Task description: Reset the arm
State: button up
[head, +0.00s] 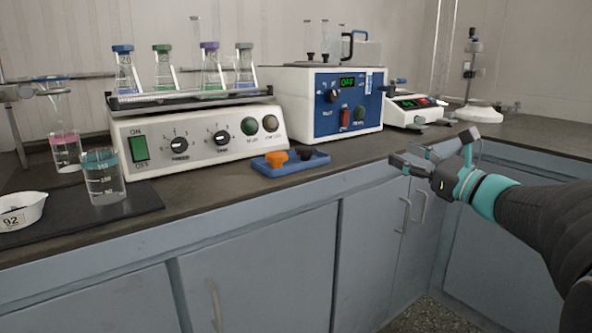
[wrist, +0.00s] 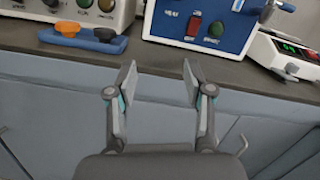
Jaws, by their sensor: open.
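My gripper (head: 412,160) is at the right in the head view, held in front of the bench edge. It is open and empty. In the wrist view my gripper (wrist: 158,84) shows its two fingers spread apart, with only the counter edge and cabinet front behind them. My dark arm with teal bands reaches in from the right side of the head view. Nothing touches the fingers in either view.
The dark counter (head: 350,150) carries a shaker with flasks (head: 200,140), a blue-fronted device (head: 330,100), a blue tray (head: 290,163) with an orange and a dark knob, a beaker (head: 104,180) and a scale (head: 415,108). Space before the cabinets (head: 260,245) is free.

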jog(key=s+a+f+n+g+h, duration=0.2)
jog(key=s+f+n+g, duration=0.15)
jog(key=f, duration=0.35)
jog(key=s+a+f+n+g+h, duration=0.1)
jog(key=s+a+f+n+g, duration=0.15)
jog(key=f+n, duration=0.4)
jog(key=s+a+f+n+g+h+p, duration=0.1)
jog(key=s+f+n+g+h, duration=0.1)
jog(key=s+f+n+g, duration=0.3)
jog(key=s+f+n+h+p, duration=0.1)
jog(key=s+f+h+p, duration=0.15)
jog(key=s, duration=0.45)
jog(key=s+a+r+n+h+p, duration=0.2)
jog(key=s+r+n+h+p, duration=0.1)
jog(key=s+n, duration=0.6)
jog(key=s+r+h, duration=0.1)
jog(key=s, duration=0.1)
jog(key=shift+s+r+n+t+p, duration=0.15)
jog(key=shift+s+n+t+p, duration=0.2)
jog(key=shift+n+t, duration=0.05)
jog(key=shift+d+h, duration=0.1)
jog(key=shift+h, duration=0.15)
jog(key=shift+c, duration=1)
